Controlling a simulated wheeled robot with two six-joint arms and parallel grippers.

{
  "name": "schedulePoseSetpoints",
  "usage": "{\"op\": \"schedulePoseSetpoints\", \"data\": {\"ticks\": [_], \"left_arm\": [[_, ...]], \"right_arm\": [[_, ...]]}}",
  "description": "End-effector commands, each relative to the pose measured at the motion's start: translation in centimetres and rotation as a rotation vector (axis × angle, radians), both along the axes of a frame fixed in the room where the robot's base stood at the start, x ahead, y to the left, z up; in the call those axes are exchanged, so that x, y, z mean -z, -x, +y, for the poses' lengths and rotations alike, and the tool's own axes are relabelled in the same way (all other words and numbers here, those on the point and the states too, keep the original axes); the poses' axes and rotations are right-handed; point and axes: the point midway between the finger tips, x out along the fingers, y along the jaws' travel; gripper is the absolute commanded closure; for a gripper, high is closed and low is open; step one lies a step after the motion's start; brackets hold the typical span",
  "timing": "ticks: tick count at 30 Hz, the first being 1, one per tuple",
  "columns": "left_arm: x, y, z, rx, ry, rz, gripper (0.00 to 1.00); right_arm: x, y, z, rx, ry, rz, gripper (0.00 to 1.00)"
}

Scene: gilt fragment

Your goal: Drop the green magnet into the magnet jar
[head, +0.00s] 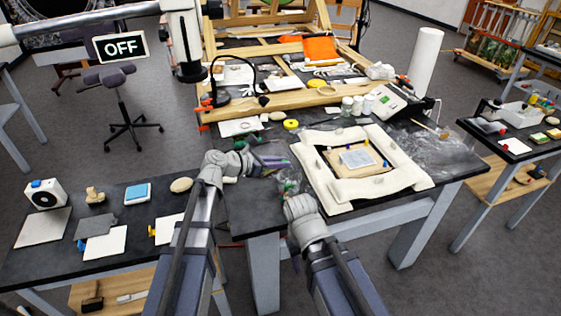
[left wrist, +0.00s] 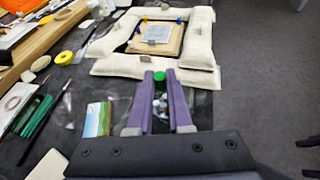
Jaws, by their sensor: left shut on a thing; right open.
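The green magnet (left wrist: 159,76) is between the purple fingertips of my left gripper (left wrist: 160,78), which is shut on it. In the head view my left gripper (head: 284,162) reaches in from the left over the dark table. A clear jar (head: 288,183) with small coloured pieces inside appears to be the magnet jar. In the left wrist view the jar (left wrist: 160,103) shows between the fingers, partly hidden; its height below the magnet is hard to judge. My right gripper (head: 292,197) is open, low and close to the jar; its fingers are mostly hidden.
A cream padded frame (head: 340,191) around a board with a grey fragment lies right of the jar. A yellow tape roll (left wrist: 64,57), a colourful card (left wrist: 97,118) and green-handled tools (left wrist: 36,116) lie left of my left gripper. Crumpled clear film covers nearby table.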

Motion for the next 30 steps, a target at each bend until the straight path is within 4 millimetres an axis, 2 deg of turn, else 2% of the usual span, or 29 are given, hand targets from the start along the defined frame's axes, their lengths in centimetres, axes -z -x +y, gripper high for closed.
{"op": "schedulePoseSetpoints", "data": {"ticks": [1, 9, 20, 21, 30], "left_arm": [[1.1, 0.0, 0.0, 0.000, 0.000, 0.000, 1.00], [4.1, 0.0, 0.0, 0.000, 0.000, 0.000, 1.00], [4.4, 0.0, 0.0, 0.000, 0.000, 0.000, 1.00], [4.4, 0.0, 0.0, 0.000, 0.000, 0.000, 0.81], [4.4, 0.0, 0.0, 0.000, 0.000, 0.000, 0.48]], "right_arm": [[1.1, 0.0, 0.0, 0.000, 0.000, 0.000, 0.50], [4.1, 0.0, 0.0, 0.000, 0.000, 0.000, 0.50], [4.4, 0.0, 0.0, 0.000, 0.000, 0.000, 0.50], [4.4, 0.0, 0.0, 0.000, 0.000, 0.000, 0.50], [4.4, 0.0, 0.0, 0.000, 0.000, 0.000, 0.50]]}}
